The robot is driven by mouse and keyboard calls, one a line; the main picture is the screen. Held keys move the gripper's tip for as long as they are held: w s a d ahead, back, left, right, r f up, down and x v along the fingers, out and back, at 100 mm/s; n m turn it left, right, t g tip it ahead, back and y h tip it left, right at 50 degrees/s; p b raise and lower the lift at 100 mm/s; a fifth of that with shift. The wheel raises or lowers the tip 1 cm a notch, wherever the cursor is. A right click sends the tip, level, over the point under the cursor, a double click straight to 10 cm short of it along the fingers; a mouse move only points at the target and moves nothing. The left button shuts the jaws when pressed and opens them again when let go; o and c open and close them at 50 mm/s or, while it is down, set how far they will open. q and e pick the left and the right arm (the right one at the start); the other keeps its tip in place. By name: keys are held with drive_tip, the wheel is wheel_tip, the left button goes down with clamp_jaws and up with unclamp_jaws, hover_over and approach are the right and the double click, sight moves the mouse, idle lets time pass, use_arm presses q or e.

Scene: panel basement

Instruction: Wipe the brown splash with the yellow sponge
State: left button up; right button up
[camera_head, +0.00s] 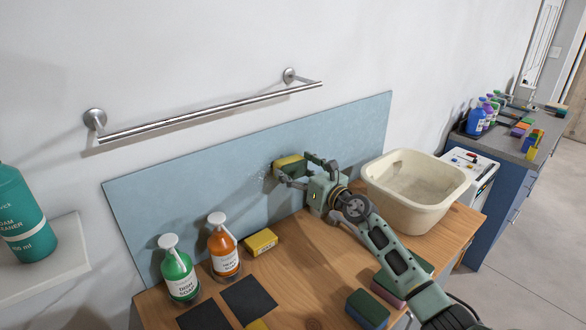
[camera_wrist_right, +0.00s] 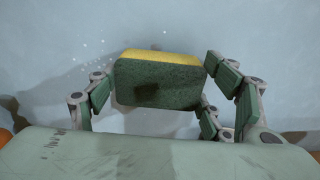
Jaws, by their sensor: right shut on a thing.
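The yellow sponge (camera_head: 289,162) has a dark green scouring face. My right gripper (camera_head: 308,172) is shut on it and holds it at the blue wall panel (camera_head: 215,170); I cannot tell whether it touches the panel. In the right wrist view the sponge (camera_wrist_right: 158,82) sits between the fingers, green face towards the camera, with a dark patch on that face. Small white specks (camera_wrist_right: 82,60) show on the panel beside it. No brown splash is visible on the panel; the part behind the sponge and gripper is hidden. My left gripper is not in view.
A cream basin (camera_head: 440,205) is right of my gripper. A metal rail (camera_head: 210,114) is above. More sponges (camera_head: 368,308) lie in front.

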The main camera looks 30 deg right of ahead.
drive_tip(key=s, duration=0.3)
drive_tip(key=s+p, duration=0.1)
drive_tip(key=shift+s+d+r, duration=0.1)
drive_tip(key=shift+s+d, duration=0.05)
drive_tip(key=shift+d, duration=0.2)
drive_tip(key=shift+s, duration=0.3)
drive_tip(key=s, duration=0.3)
drive_tip(key=shift+d, duration=0.25)
